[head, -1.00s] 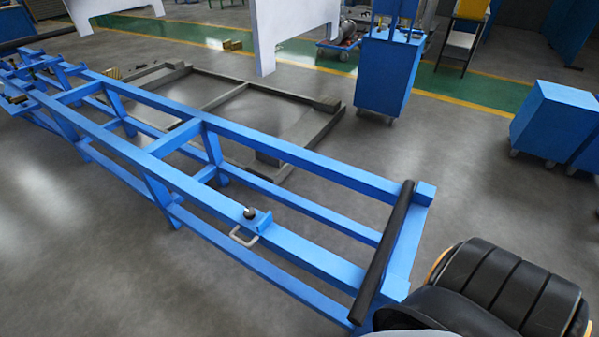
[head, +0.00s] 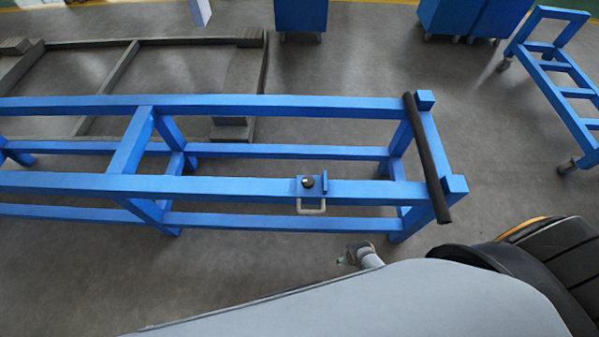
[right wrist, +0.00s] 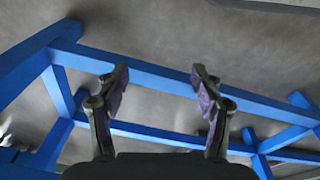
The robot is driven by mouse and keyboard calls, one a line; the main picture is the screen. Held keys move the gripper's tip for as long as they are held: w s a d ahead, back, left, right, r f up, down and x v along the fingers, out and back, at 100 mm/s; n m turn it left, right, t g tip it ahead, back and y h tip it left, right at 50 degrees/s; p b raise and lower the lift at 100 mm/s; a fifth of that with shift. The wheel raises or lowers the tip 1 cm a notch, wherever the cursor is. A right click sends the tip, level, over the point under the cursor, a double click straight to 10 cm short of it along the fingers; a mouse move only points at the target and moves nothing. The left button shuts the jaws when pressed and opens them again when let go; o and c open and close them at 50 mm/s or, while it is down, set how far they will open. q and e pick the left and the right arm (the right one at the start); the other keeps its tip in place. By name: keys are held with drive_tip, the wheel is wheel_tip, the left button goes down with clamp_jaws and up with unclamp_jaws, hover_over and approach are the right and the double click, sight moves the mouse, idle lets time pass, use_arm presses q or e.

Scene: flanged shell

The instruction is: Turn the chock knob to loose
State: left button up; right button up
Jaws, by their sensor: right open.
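The chock knob (head: 308,182) is a small black round knob on a blue block on the near top rail of a long blue frame (head: 220,188). A pale U-shaped handle (head: 311,210) sticks out below it on the rail's near side. My right gripper (right wrist: 158,78) is open and empty in the right wrist view, its purple-padded fingers apart, with blue beams beyond them. The knob does not show in that view. In the head view my grey arm covers the bottom. My left gripper is not in view.
A black roller bar (head: 426,155) lies across the frame's right end. A blue wheeled cart (head: 560,70) stands at the right, and blue cabinets (head: 300,14) stand at the back. A dark low frame (head: 150,42) lies on the floor behind.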

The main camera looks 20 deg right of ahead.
drive_tip(key=w+a+r+p, duration=0.2)
drive_tip(key=w+r+p, duration=0.1)
drive_tip(key=w+r, duration=0.75)
use_arm(q)
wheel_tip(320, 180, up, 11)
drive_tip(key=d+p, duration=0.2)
drive_tip(key=p, duration=0.4)
use_arm(e)
wheel_tip(320, 180, up, 22)
drive_tip(key=m+g, duration=0.1)
drive_tip(key=m, duration=0.1)
hover_over(308, 180)
drive_tip(key=shift+y, duration=0.3)
wheel_tip(308, 180, down, 11)
drive_tip(key=b, duration=1.2)
drive_tip(key=shift+s, duration=0.1)
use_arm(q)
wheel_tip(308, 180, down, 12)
use_arm(e)
drive_tip(key=shift+r, duration=0.15)
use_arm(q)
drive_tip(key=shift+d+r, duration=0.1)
use_arm(e)
drive_tip(key=c, duration=1.2)
drive_tip(key=shift+o, duration=0.2)
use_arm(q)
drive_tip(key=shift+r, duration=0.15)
